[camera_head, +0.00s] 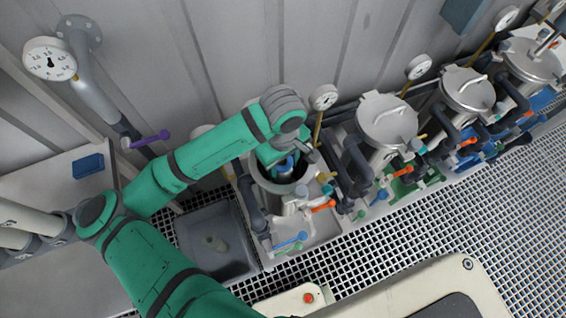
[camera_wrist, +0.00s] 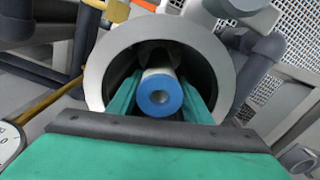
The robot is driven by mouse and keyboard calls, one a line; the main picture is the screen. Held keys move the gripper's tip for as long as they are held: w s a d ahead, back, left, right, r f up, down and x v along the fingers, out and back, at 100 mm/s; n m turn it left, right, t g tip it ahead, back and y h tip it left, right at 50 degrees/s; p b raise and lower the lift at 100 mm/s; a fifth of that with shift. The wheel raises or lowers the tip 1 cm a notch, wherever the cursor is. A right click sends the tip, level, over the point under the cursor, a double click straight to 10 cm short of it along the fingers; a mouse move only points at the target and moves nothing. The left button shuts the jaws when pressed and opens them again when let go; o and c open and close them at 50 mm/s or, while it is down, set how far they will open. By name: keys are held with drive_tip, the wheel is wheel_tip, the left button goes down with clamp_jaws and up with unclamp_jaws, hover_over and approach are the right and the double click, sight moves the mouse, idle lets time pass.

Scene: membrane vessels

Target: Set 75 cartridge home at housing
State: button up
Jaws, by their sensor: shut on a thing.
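The housing (camera_head: 261,183) is a grey metal vessel standing open at the near end of the row. In the wrist view its round rim (camera_wrist: 97,72) frames a dark inside. My gripper (camera_wrist: 158,100) is shut on the cartridge, one green finger on each side. Fingers and cartridge are inside the housing's mouth. In the head view the blue cap (camera_head: 284,164) shows just under my gripper at the opening. The cartridge's lower end is hidden in the dark.
Several lidded vessels (camera_head: 387,122) stand in a row to the right, with pipes and coloured valve handles (camera_head: 323,206) close by. A pressure gauge (camera_head: 323,97) stands behind the housing. A grey basin (camera_head: 209,246) lies left of it. Pale cylinders (camera_head: 30,220) lie at far left.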

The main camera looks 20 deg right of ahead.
drive_tip(key=shift+f, duration=0.25)
idle(0.7)
drive_tip(key=o, duration=1.6)
drive_tip(key=shift+r, duration=0.15)
wheel_tip(320, 180, up, 11)
drive_tip(key=shift+f, duration=0.2)
